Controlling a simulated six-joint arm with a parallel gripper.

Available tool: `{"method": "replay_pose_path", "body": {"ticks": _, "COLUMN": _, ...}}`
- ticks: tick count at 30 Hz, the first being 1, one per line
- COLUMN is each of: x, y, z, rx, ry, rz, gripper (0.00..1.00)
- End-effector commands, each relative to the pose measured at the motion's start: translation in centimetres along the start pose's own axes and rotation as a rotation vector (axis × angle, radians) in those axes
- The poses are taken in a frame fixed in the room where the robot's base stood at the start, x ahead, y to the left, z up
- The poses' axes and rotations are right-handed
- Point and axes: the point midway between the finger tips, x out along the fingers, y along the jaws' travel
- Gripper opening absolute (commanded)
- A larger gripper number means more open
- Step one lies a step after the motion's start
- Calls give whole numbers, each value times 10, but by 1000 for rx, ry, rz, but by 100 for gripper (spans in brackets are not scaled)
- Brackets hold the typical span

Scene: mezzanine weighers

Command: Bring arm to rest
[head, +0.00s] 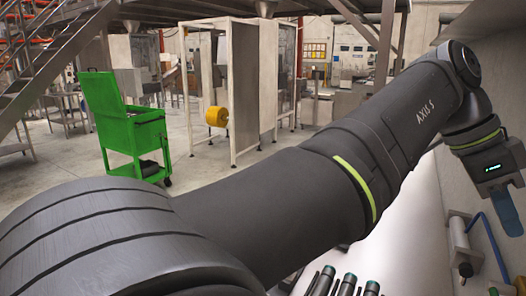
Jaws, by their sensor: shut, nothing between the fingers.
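My arm stretches across the head view from the lower left to the upper right, then bends down at the wrist. My gripper (508,212) hangs at the right edge of the picture, pointing down, with a blue finger part visible. It is shut and holds nothing. Part of it is cut off by the picture's edge.
A white surface (415,250) lies below the arm. Several dark cylinders (347,284) stand at its front edge. A pale cylinder with blue tubing (459,240) is close to the gripper at right. A green cart (125,125) and steel frames stand on the floor beyond.

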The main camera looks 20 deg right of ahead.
Motion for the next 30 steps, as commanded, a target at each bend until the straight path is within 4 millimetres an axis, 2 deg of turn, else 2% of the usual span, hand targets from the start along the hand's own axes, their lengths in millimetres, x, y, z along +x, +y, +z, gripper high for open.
{"method": "replay_pose_path", "body": {"ticks": 1, "x": -11, "y": -1, "z": 0, "rx": -1, "ry": 1, "rz": -3, "gripper": 0}}
{"method": "replay_pose_path", "body": {"ticks": 5, "x": -34, "y": -1, "z": 0, "rx": -1, "ry": 1, "rz": -3, "gripper": 0}}
{"method": "replay_pose_path", "body": {"ticks": 9, "x": -18, "y": -4, "z": 1, "rx": -67, "ry": 55, "rz": 50, "gripper": 0}}
{"method": "replay_pose_path", "body": {"ticks": 13, "x": -11, "y": -6, "z": 2, "rx": -104, "ry": 85, "rz": 76, "gripper": 0}}
{"method": "replay_pose_path", "body": {"ticks": 30, "x": -8, "y": -6, "z": 1, "rx": -119, "ry": 99, "rz": 86, "gripper": 0}}
